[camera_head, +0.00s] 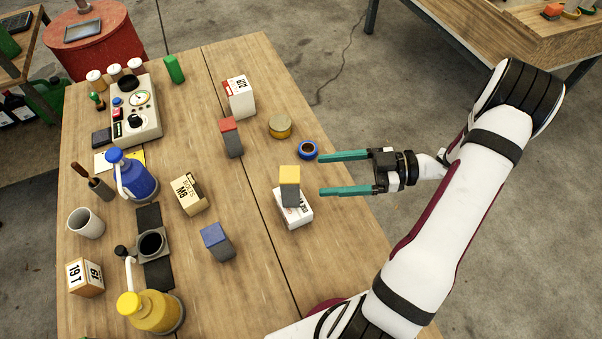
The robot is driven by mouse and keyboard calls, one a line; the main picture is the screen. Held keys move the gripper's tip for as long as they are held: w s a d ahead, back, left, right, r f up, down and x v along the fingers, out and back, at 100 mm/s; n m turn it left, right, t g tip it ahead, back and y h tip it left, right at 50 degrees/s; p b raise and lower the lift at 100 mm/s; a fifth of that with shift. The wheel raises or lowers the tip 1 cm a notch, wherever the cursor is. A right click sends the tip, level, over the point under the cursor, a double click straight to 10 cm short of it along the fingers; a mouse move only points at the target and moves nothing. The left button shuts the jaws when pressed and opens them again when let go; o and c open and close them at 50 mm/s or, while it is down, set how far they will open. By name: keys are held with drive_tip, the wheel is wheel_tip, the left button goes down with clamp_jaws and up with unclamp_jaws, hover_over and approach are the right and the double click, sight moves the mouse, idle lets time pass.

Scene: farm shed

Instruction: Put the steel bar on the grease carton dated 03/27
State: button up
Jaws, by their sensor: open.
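My gripper (320,173) is open and empty, its two teal fingers pointing left over the right side of the bench. Just left of the fingertips, a grey bar with a yellow face (290,189) rests on a white carton (293,214) with small dark and red print. The fingers are apart from the bar. Similar grey blocks have a red face (230,139) and a blue face (216,242). A white carton with a red band (239,97) stands farther back. No carton's date is legible, and I cannot tell which block is steel.
A blue ring-shaped roll (308,150) and a brass tin (280,126) lie near the gripper. An M8 bolts box (188,194), blue can (132,177), yellow can (150,310) and control box (130,113) stand left. The bench's front middle is clear.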

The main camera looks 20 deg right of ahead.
drive_tip(key=w+d+r+m+t+h, duration=0.2)
drive_tip(key=w+d+r+m+h, duration=0.3)
drive_tip(key=w+h, duration=0.35)
drive_tip(key=w+d+r+m+t+h, duration=0.2)
drive_tip(key=w+d+r+m+h, duration=0.2)
drive_tip(key=w+r+m+h, duration=0.4)
drive_tip(key=s+a+f+m+g+y, duration=0.1)
drive_tip(key=s+a+m+g, duration=0.1)
drive_tip(key=s+a, duration=0.5)
drive_tip(key=s+a+f+m+g+y, duration=0.1)
drive_tip(key=s+a+g, duration=0.4)
drive_tip(key=s, duration=0.9)
drive_tip(key=s+a+f+m+g+y, duration=0.1)
drive_tip(key=s+a+f+m+g, duration=0.1)
drive_tip(key=s+a, duration=0.8)
drive_tip(key=shift+s+a+f+m+g, duration=0.25)
drive_tip(key=shift+a+m+g, duration=0.1)
drive_tip(key=shift+m+g, duration=0.35)
